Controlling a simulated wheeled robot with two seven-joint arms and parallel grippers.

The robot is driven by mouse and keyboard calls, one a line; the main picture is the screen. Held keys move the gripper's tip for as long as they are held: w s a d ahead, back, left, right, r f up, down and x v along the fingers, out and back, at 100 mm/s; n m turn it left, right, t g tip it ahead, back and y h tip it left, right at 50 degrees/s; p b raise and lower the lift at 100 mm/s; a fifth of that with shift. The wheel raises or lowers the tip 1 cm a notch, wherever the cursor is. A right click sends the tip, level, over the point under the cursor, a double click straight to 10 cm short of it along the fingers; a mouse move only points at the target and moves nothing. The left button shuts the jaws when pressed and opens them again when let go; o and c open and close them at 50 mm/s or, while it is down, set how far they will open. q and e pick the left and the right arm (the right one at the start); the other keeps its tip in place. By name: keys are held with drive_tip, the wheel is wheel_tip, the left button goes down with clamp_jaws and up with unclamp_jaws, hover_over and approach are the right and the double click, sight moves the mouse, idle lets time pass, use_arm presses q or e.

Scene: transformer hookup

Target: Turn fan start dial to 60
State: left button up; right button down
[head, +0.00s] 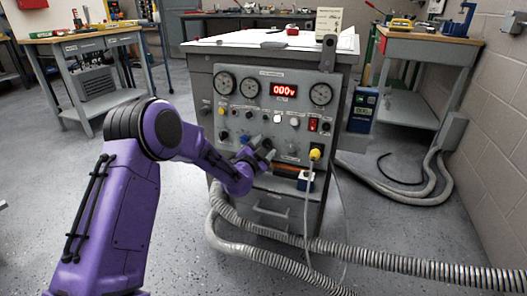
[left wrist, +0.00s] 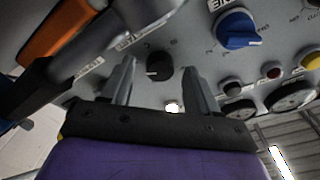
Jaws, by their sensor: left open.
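A grey control cabinet (head: 275,192) stands ahead with round gauges, a red display reading 000v and rows of knobs. My left gripper (head: 266,150) is at the lower middle of its panel. In the left wrist view, a black dial (left wrist: 159,67) with a small scale lies between the two spread fingers of the left gripper (left wrist: 157,82), with a gap on each side. I cannot read a name on this dial. A blue dial (left wrist: 238,30) sits to its right; it also shows in the head view (head: 245,138). My right gripper is not in view.
A yellow plug (head: 315,154) with a hanging cable sits right of the gripper. An orange bar (left wrist: 62,32) and a dark part are close by at the upper left. Grey corrugated hoses (head: 375,257) lie on the floor. Workbenches (head: 85,62) stand behind.

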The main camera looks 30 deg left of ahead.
use_arm(q)
drive_tip(key=shift+w, duration=0.1)
drive_tip(key=shift+c, duration=0.2)
drive_tip(key=c, duration=1)
